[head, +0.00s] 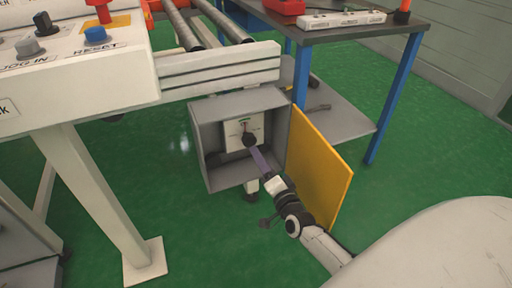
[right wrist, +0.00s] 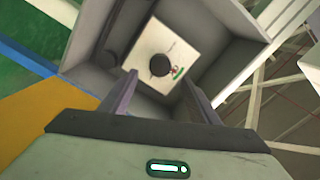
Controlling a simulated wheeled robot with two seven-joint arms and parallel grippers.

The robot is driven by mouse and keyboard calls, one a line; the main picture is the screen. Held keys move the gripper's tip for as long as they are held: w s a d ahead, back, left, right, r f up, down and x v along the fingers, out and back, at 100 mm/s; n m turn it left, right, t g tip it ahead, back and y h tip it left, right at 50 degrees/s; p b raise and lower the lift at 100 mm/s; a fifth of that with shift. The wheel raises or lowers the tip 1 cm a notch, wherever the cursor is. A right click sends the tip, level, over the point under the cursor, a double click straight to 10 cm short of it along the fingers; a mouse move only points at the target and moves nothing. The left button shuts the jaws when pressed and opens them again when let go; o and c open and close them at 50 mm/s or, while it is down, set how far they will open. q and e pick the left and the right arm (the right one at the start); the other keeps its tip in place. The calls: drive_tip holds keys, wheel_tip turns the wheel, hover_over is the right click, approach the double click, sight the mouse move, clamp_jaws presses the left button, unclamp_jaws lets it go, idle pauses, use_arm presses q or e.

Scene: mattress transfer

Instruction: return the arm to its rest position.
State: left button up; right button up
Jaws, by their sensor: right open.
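My right arm reaches in from the lower right of the head view. Its gripper (head: 256,155) is at the mouth of an open grey box (head: 205,145), in front of a white panel (head: 232,131) with a dark knob (head: 249,139). In the right wrist view the two fingers of the gripper (right wrist: 161,95) stand apart with nothing between them. The knob (right wrist: 160,65) and panel (right wrist: 150,47) show beyond the fingertips, seemingly apart from them. My left gripper is not in view.
The box's yellow door (head: 320,168) stands open beside my right arm. A control console (head: 75,85) is at upper left, a roller conveyor (head: 220,65) above the box. A blue-legged table (head: 365,30) stands behind. Green floor (head: 405,165) is clear at right.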

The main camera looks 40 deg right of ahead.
drive_tip(key=shift+v, duration=0.95)
